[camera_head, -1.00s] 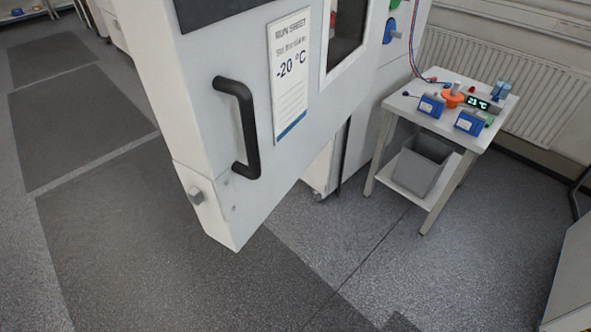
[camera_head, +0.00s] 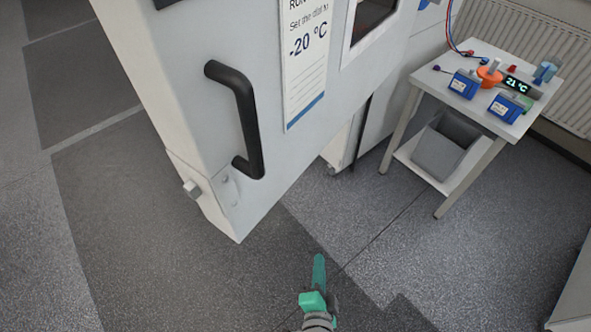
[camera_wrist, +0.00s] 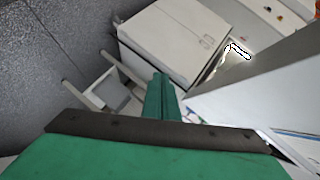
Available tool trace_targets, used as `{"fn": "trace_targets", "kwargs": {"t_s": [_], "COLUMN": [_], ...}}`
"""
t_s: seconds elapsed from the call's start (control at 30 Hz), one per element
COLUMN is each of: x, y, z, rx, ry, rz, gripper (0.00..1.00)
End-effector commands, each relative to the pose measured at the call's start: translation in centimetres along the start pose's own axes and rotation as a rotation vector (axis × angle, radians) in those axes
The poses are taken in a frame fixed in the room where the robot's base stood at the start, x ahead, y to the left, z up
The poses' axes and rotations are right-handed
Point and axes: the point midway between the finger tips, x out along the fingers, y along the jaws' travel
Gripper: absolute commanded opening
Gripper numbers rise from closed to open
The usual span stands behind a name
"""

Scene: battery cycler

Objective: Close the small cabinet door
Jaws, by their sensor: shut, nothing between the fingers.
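The small cabinet door (camera_head: 200,110) is a thick white panel that stands swung open in the head view. It has a black bar handle (camera_head: 247,120), a run sheet reading -20 °C (camera_head: 305,60), a dark window (camera_head: 372,15) and a metal latch stub (camera_head: 191,189) at its lower left edge. My green gripper (camera_head: 319,262) is below and right of the door's lower corner, apart from the handle. Its fingers are shut and empty. In the wrist view the shut green fingers (camera_wrist: 161,92) point toward a white box-shaped body (camera_wrist: 175,40), with a pale panel to their right.
A small white side table (camera_head: 505,128) stands at the right with blue boxes, an orange item and a 21 °C display (camera_head: 516,85). A grey bin (camera_head: 445,145) sits on its lower shelf. A radiator (camera_head: 525,40) is behind. Grey floor (camera_head: 150,270) is open in front.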

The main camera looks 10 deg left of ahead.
Motion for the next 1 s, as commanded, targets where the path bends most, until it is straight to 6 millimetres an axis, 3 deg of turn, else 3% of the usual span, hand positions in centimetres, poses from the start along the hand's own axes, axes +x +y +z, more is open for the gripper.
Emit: {"fn": "trace_targets", "kwargs": {"t_s": [0.03, 0.2, 0.43, 0.57, 0.7, 1.0], "x": [1.5, 4.6, 5.4, 4.0, 1.2, -4.4], "y": [-1.2, -5.8, -13.0, -16.7, -19.8, -22.1], "z": [-1.0, -3.4, -7.4, -9.9, -12.3, -15.2], "rx": [0.062, 0.250, 0.385, 0.399, 0.365, 0.245], "ry": [-0.019, -0.143, -0.363, -0.507, -0.667, -0.894], "rz": [-0.037, -0.165, -0.349, -0.437, -0.503, -0.536], "gripper": [0.00, 0.00, 0.00, 0.00, 0.00, 0.00]}}
